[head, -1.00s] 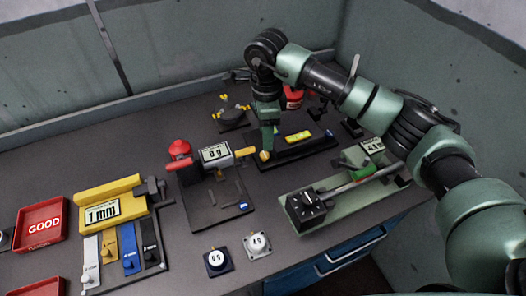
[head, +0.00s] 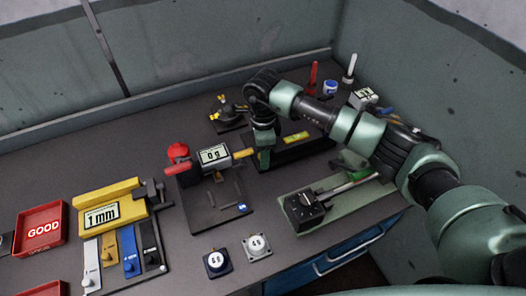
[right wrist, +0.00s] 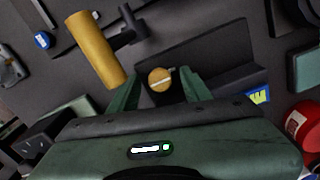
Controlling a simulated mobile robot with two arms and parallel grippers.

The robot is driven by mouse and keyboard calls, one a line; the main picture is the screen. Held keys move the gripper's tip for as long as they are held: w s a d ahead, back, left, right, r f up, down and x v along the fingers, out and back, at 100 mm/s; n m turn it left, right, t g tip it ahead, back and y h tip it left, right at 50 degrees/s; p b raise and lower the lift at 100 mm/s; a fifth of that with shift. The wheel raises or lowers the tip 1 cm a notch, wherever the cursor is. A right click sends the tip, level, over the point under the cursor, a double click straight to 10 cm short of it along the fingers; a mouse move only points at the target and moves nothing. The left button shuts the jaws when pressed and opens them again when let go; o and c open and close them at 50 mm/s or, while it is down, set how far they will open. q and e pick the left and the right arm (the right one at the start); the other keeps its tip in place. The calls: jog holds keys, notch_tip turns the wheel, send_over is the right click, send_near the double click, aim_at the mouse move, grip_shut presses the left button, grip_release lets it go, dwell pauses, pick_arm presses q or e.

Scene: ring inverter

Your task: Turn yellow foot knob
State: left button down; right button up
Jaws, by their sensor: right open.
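The yellow foot knob (right wrist: 160,79) shows in the right wrist view as a round, slotted disc at the end of a dark fixture. The fixture (head: 318,147) also shows in the head view, with a yellow-green vial (head: 296,138) on it; the knob itself is hidden there behind my right gripper (head: 263,158). My right gripper (right wrist: 155,88) is open, pointing down, with one finger on each side of the knob. I see a gap beside the knob; whether a finger touches it I cannot tell. My left gripper is not in view.
A gauge with a yellow-tan handle (right wrist: 95,48) stands close to the gripper's left. A green-grey bench device (head: 305,207) lies to the right front. A red bottle (right wrist: 303,125) is near the right wrist view's edge. Bare table lies behind the gauge.

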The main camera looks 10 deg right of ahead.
grip_shut()
jog(key=shift+f+n+b, duration=0.2)
jog(key=shift+n+b, duration=0.3)
jog(key=shift+b, duration=0.45)
jog(key=n+b, duration=0.4)
jog(key=b, duration=0.2)
jog(key=shift+r+n+b, duration=0.15)
jog(key=shift+n+b, duration=1.05)
grip_release()
jog(key=shift+r, duration=0.1)
notch_tip(320, 180, up, 8)
jog(key=shift+f+b, duration=0.15)
jog(key=shift+b, duration=0.55)
